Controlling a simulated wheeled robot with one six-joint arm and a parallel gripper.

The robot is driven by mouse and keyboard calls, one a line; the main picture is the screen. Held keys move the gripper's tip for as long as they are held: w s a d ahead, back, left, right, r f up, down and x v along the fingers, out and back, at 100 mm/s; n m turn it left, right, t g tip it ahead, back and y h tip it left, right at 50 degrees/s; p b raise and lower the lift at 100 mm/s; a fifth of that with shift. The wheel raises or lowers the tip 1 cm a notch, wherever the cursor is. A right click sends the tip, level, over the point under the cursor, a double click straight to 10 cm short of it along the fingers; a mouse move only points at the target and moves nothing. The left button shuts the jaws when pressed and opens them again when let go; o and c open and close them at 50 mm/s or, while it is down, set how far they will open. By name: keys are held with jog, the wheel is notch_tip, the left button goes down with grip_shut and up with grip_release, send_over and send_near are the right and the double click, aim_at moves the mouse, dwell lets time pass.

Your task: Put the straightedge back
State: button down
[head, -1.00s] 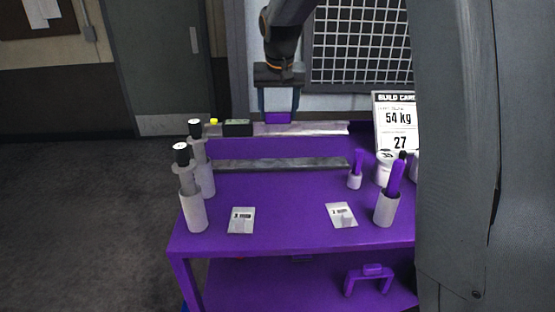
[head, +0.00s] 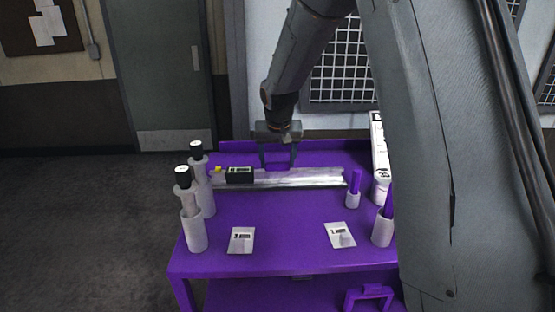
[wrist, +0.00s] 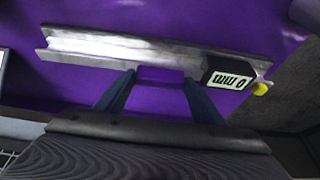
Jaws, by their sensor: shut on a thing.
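The straightedge (head: 305,177) is a long silver bar with a black readout box (head: 239,175) and a yellow knob at its left end in the head view. My gripper (head: 278,164) is shut on its purple grip, above the bar's middle. In the wrist view my gripper (wrist: 160,85) has one finger on each side of the purple grip (wrist: 160,74), and the bar (wrist: 105,46) runs across beyond it. The readout box (wrist: 228,76) shows "0 mm". The bar lies level over a darker strip on the purple cart (head: 290,255); I cannot tell whether they touch.
Two pale cylinders with black tops (head: 194,225) stand at the cart's left edge. Two small cards (head: 241,240) lie near the front. Pale holders with purple items (head: 353,195) stand at the right, near a white sign partly hidden by my arm.

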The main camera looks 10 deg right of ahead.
jog(key=shift+c, duration=2.4)
grip_release()
jog(key=b+v, duration=0.1)
jog(key=v, duration=1.1)
jog(key=shift+b, duration=0.35)
jog(key=shift+w, duration=0.1)
